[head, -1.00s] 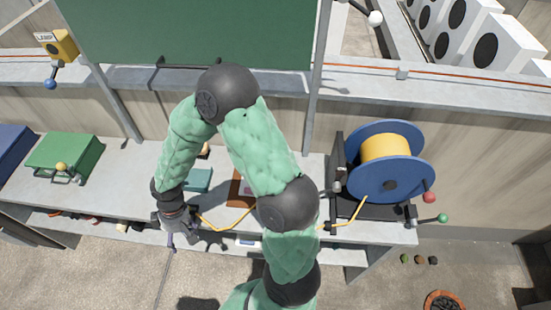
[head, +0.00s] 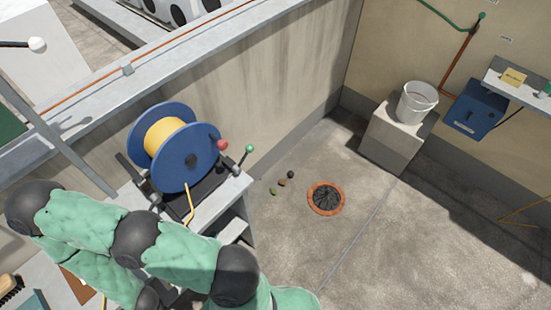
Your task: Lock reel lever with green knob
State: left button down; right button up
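The reel (head: 200,158) has blue flanges and yellow cable wound on it, and stands on a dark base at the right end of the bench. The lever's green knob (head: 249,149) tops a thin metal rod rising at the base's right side, above the bench corner. A red knob (head: 222,145) sits at the reel's right flange, just left of the green one. One green-sleeved arm of mine crosses the lower left, in front of the bench. No gripper fingers show; that arm's end runs out of view at the bottom. My other arm is not visible.
The bench's right end (head: 238,190) has open floor beyond it. A planter-like orange ring (head: 326,198) and several small lumps lie on the floor. A white bucket (head: 417,102) stands on a concrete block (head: 392,137) by a blue box (head: 474,108). A ledge runs behind the reel.

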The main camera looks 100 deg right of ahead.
aim_at(249, 148)
jog(key=i+j+z, duration=0.1)
jog(key=z, duration=3.1)
